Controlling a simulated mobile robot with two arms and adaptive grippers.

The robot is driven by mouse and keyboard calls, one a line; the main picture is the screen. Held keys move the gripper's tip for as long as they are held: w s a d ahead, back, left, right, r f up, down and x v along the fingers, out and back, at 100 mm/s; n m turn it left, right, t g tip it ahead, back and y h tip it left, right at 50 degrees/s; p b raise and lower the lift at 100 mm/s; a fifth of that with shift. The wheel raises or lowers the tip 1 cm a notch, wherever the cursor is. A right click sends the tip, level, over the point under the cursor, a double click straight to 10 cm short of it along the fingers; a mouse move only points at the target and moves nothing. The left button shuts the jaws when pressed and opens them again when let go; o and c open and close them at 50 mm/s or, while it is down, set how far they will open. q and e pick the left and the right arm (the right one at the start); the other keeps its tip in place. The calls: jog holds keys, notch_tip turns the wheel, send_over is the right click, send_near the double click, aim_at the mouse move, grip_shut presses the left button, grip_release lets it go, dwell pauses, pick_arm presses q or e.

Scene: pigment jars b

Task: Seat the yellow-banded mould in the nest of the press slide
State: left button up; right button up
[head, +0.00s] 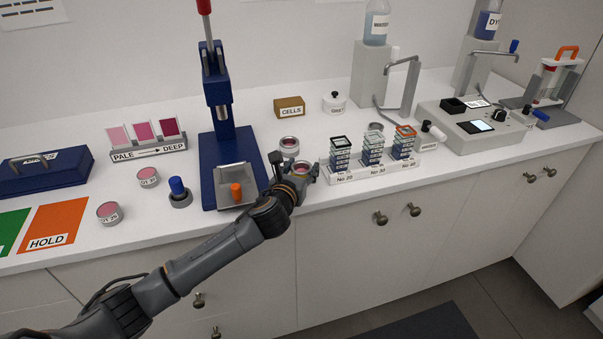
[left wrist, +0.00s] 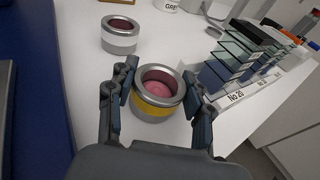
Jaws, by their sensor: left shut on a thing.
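The yellow-banded mould (left wrist: 155,108) is a silver ring-topped cup with a yellow band and pink contents. It sits between the fingers of my left gripper (left wrist: 160,100), which is shut on it. In the head view my left gripper (head: 290,178) is at the counter's front, right of the press, and only the mould's top (head: 303,168) shows. I cannot tell whether the mould touches the counter. The blue press (head: 217,130) stands to the left, with its silver slide (head: 238,175) and orange knob (head: 236,193) at the front. The nest is not clearly visible. My right gripper is not in view.
A second mould with a pale band (left wrist: 119,40) stands behind the held one; it also shows in the head view (head: 289,146). A slide rack (head: 375,170) is close on the right. A blue-handled tool (head: 178,190) and jars (head: 109,212) stand left of the press.

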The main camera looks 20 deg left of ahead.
pick_arm(q)
jog(key=shift+c, duration=0.4)
jog(key=shift+r, duration=0.5)
notch_tip(320, 180, up, 2)
jog(key=shift+r, duration=0.15)
jog(key=s+r+p, duration=0.1)
jog(key=s+r, duration=0.9)
jog(key=s, duration=0.3)
jog(key=w+a+f+p, duration=0.1)
jog(key=w+a+p, duration=0.1)
jog(key=a+p, duration=0.4)
jog(key=w+a+p, duration=0.3)
jog(key=a+p, duration=0.4)
jog(key=a, duration=0.2)
jog(key=shift+w+a+f, duration=0.2)
jog(key=shift+a+f, duration=0.05)
jog(key=shift+f, duration=0.15)
